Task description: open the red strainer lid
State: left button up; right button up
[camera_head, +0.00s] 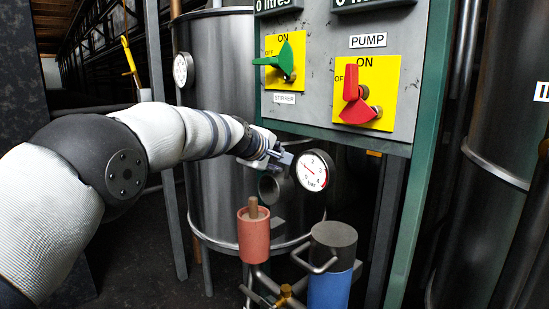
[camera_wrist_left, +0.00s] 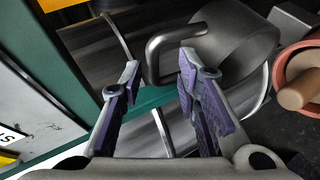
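The red strainer (camera_head: 254,238) stands upright at lower middle in the head view, its top uncovered with a tan rod (camera_head: 253,208) sticking up. Its red rim (camera_wrist_left: 282,68) shows at the right of the left wrist view. A dark grey round lid (camera_wrist_left: 238,48) with a bent bar handle (camera_wrist_left: 166,44) is up beside it; its round end (camera_head: 268,188) shows below my gripper in the head view. My left gripper (camera_head: 278,157) has its fingers apart, one on each side of the handle in the wrist view (camera_wrist_left: 160,75), with gaps visible. My right gripper is out of view.
A blue strainer (camera_head: 329,289) with a grey lid (camera_head: 334,235) stands right of the red one. A round gauge (camera_head: 313,171) is close to my left gripper. Behind are a steel tank (camera_head: 222,90) and a switch panel (camera_head: 318,85) with green and red switches.

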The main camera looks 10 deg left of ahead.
pick_arm(q)
jog(key=shift+s+a+r, duration=0.1)
jog(key=shift+s, duration=0.05)
jog(key=v, duration=1.1)
jog(key=shift+s, duration=0.35)
jog(key=shift+r, duration=0.1)
